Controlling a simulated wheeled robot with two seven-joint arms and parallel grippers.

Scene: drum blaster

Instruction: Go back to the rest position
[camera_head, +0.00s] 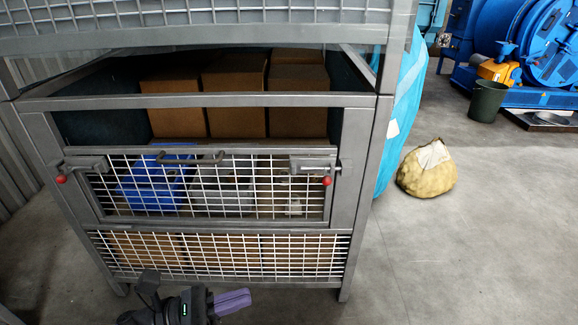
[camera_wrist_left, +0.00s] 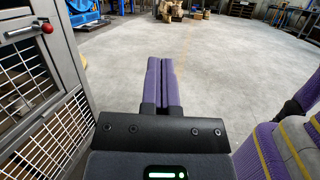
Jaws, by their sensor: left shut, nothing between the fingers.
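My left gripper (camera_head: 232,301) is low at the bottom of the head view, in front of the lower mesh of a grey metal cage rack (camera_head: 361,190). Its purple fingers are together with nothing between them, and they point to the right. In the left wrist view the shut fingers (camera_wrist_left: 161,82) point out over open floor, with the rack's mesh door (camera_wrist_left: 28,75) to the left. My right gripper is not clearly seen in either view.
The rack holds brown boxes (camera_head: 234,90) and a blue crate (camera_head: 150,180) behind a mesh door with red-knobbed latches (camera_head: 327,181). A yellowish sack (camera_head: 427,170), a dark bin (camera_head: 487,101) and blue machinery (camera_head: 540,45) stand to the right. Grey floor (camera_head: 470,250) is clear.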

